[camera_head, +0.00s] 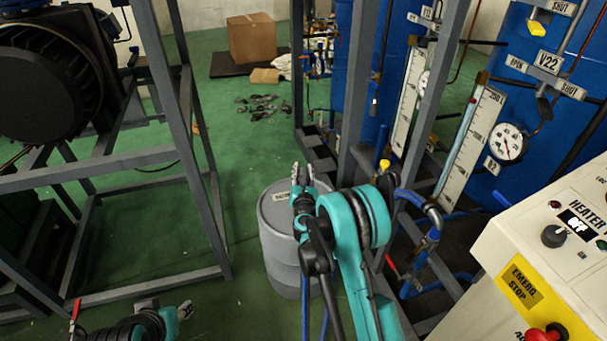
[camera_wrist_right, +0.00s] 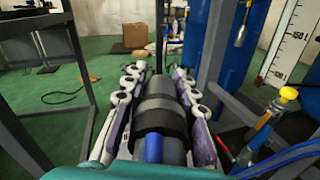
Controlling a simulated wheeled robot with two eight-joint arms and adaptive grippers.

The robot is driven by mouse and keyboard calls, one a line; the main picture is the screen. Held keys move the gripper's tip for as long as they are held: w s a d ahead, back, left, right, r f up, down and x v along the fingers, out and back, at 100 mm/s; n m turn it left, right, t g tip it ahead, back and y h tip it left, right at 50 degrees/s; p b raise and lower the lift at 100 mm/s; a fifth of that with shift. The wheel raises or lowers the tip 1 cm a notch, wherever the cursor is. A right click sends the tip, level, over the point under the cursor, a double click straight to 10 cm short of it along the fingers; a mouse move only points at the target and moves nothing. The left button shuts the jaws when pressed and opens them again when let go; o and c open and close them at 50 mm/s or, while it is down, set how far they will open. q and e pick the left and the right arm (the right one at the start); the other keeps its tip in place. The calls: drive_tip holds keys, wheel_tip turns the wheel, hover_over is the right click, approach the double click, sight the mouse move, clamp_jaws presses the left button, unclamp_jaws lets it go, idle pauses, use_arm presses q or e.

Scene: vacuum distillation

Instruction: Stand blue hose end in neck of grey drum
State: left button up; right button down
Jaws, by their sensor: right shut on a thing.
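The grey drum (camera_head: 279,250) stands upright on the green floor in the middle of the head view. My right gripper (camera_head: 301,170) is over the drum's top and hides part of it, including the neck. In the right wrist view, my right gripper (camera_wrist_right: 158,85) is shut on the blue hose end, whose black and grey sleeve (camera_wrist_right: 160,112) lies between the fingers. The blue hose (camera_wrist_right: 153,149) runs back from it toward the camera. In the head view the hose (camera_head: 305,312) hangs below my right arm. My left gripper (camera_head: 184,311) is low at the left; its finger opening is unclear.
A grey metal frame (camera_head: 188,150) stands left of the drum. Blue tanks and pipework rise to the right behind another frame post (camera_head: 366,90). A heater panel (camera_head: 560,250) fills the lower right. A cardboard box (camera_head: 252,38) sits on the far floor.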

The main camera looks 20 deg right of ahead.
drive_tip(key=w+d+f+m+h, duration=0.1)
drive_tip(key=w+d+f+h, duration=0.1)
drive_tip(key=w+f, duration=0.3)
wheel_tip(320, 180, down, 2)
drive_tip(key=shift+w+f+m+g+h, duration=0.1)
drive_tip(key=shift+w+m+g+h, duration=0.2)
drive_tip(key=shift+m+g, duration=0.1)
drive_tip(key=shift+s+b, duration=0.1)
drive_tip(key=shift+b, duration=0.25)
drive_tip(key=shift+s+a+f+b, duration=0.1)
drive_tip(key=shift+f+b, duration=0.5)
drive_tip(key=shift+f, duration=0.85)
drive_tip(key=shift+s+a+f+b, duration=0.1)
drive_tip(key=shift+f+b, duration=0.5)
drive_tip(key=shift+f, duration=0.85)
wheel_tip(320, 180, down, 7)
idle(1.4)
drive_tip(key=c, duration=1.1)
unclamp_jaws()
drive_tip(key=shift+f, duration=0.1)
